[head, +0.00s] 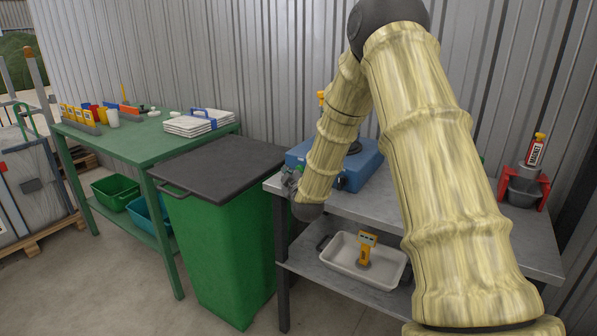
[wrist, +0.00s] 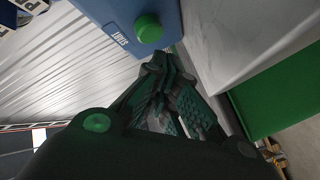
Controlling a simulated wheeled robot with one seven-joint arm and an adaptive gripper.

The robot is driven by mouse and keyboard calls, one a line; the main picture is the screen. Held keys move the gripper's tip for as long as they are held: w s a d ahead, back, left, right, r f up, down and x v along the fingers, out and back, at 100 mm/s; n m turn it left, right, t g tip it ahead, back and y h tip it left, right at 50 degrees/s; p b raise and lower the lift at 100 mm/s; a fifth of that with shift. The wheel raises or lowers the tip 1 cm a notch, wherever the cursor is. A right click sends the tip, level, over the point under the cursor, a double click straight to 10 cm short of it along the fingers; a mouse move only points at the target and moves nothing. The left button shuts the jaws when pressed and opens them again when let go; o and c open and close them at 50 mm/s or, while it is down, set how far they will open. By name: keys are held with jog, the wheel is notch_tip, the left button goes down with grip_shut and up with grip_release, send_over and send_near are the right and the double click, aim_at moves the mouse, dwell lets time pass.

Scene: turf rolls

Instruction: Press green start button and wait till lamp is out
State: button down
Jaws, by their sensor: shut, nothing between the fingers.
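A blue machine (head: 366,172) stands on the grey metal bench, partly hidden behind my arm in the head view. In the wrist view its blue side (wrist: 112,10) carries a round green button (wrist: 148,28) next to a white label that appears to read START. My gripper (wrist: 168,66) is shut and empty, its fingertips a little below the button and apart from it in the picture. In the head view my gripper (head: 291,183) is at the machine's left end, mostly hidden by my wrist. A small orange-yellow piece (head: 321,97) shows above the machine; I cannot tell whether it is the lamp or lit.
A green bin with a dark lid (head: 215,168) stands left of the grey bench (head: 530,232). A white tray (head: 340,262) with a yellow device sits on the lower shelf. A red holder (head: 522,192) stands at the bench's right. A green table (head: 130,142) is farther left.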

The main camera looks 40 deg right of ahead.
jog(key=a, duration=0.1)
jog(key=s+a, duration=0.1)
jog(key=a, duration=0.2)
jog(key=shift+s, duration=0.4)
dwell(0.6)
jog(key=s+a+f+m+g+y+p, duration=0.1)
jog(key=s+a+f+g+p, duration=0.1)
jog(key=s+a+f, duration=0.5)
jog(key=s+a+f+g+y+p, duration=0.2)
jog(key=s+a+f+g, duration=0.15)
jog(key=f, duration=0.55)
jog(key=s+a+f+m+g+y+p, duration=0.1)
jog(key=s+a+f+g+p, duration=0.1)
jog(key=s+a+f, duration=0.4)
jog(key=s+a+f+m+g+p, duration=0.1)
jog(key=s+a+f+g, duration=0.1)
jog(key=s, duration=0.9)
jog(key=s+a+f+m+g+y+p, duration=0.1)
jog(key=s+a+f+g+p, duration=0.1)
jog(key=s, duration=1)
jog(key=s+a+f+m+g+y+p, duration=0.1)
jog(key=s+a+f+g, duration=0.3)
jog(key=s, duration=0.8)
notch_tip(320, 180, down, 4)
jog(key=shift+s+a+r+m, duration=0.15)
jog(key=shift+s+a+m, duration=0.2)
jog(key=shift+a, duration=0.65)
jog(key=shift+d+g, duration=0.1)
jog(key=shift+g, duration=0.15)
